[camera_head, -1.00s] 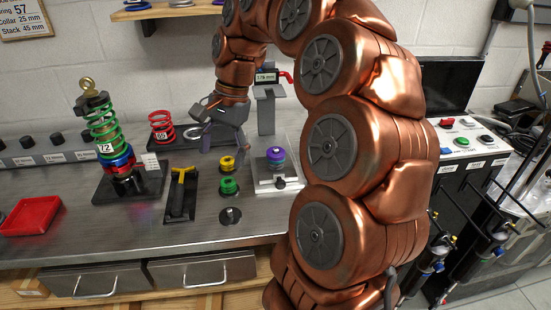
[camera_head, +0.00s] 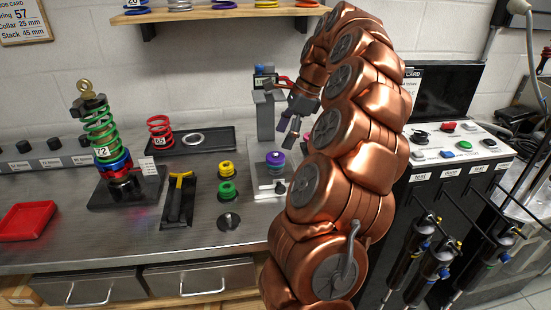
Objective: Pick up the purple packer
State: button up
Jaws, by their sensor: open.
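My gripper (camera_head: 290,139) is open and empty. It hangs above and to the right of the packer, fingers pointing down, apart from it. My copper arm reaches in from the right and hides part of the bench behind it.
Yellow (camera_head: 227,169) and green (camera_head: 228,190) packers stand left of the gauge. A dark tray (camera_head: 215,138) holds a silver ring. A spring assembly (camera_head: 102,145), a yellow-handled tool (camera_head: 179,190) and a red tray (camera_head: 29,219) lie further left. A shelf of springs (camera_head: 190,14) hangs above.

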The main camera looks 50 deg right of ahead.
aim_at(278, 153)
jog(key=shift+d+p+x, duration=0.2)
jog(key=shift+p+x, duration=0.1)
jog(key=shift+x, duration=1.15)
jog(key=shift+d+p+x, duration=0.2)
jog(key=shift+p+x, duration=0.1)
jog(key=shift+x, duration=1.2)
jog(key=shift+f, duration=0.15)
jog(key=c, duration=1.1)
jog(key=shift+o, duration=0.2)
